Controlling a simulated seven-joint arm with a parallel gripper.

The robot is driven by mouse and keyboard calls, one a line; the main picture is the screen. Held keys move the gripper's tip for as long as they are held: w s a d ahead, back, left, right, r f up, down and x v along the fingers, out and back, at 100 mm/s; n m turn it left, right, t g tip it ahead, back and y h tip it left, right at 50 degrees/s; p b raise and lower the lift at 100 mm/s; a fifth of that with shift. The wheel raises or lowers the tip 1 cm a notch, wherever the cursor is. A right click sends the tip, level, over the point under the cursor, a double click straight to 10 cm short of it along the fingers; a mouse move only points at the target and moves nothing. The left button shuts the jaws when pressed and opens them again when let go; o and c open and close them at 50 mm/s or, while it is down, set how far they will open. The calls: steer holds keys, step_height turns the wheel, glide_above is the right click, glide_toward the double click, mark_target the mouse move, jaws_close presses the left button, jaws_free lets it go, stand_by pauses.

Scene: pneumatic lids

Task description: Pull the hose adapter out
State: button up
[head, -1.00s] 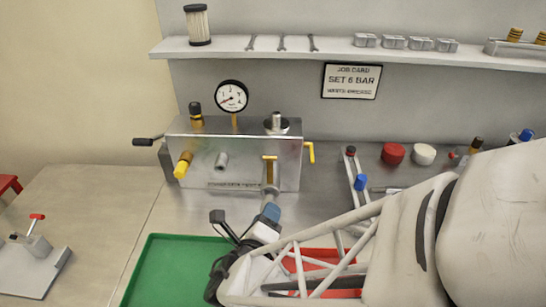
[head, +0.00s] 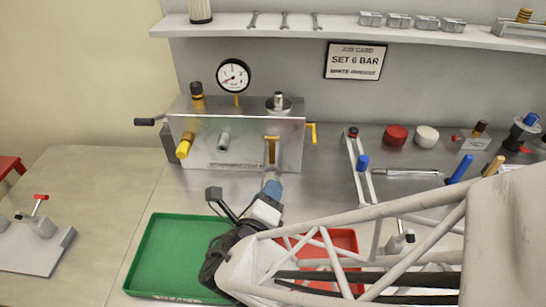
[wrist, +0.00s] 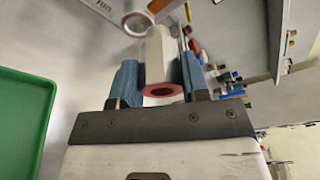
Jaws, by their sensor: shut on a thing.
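My gripper (head: 269,197) has blue fingertips and sits just in front of the lower right of the grey metal panel unit (head: 202,140). In the wrist view my gripper (wrist: 158,82) is shut on the hose adapter (wrist: 162,55), a pale cylinder with a reddish ring round its dark open end. A brass-yellow valve handle (head: 271,150) is on the panel just above my fingertips. In the head view the fingers largely hide the adapter. I cannot tell whether its far end is still in the port.
A green tray (head: 150,250) lies left of my gripper, and a red tray (head: 345,240) lies partly behind my arm. A pressure gauge (head: 233,75) stands on the panel unit. A narrow stand with a blue knob (head: 362,163) is to the right.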

steer(key=shift+s+r, duration=0.6)
steer(key=shift+r, duration=0.35)
steer(key=shift+s+r, duration=0.6)
steer(key=shift+r, duration=0.3)
steer(key=shift+a, duration=0.15)
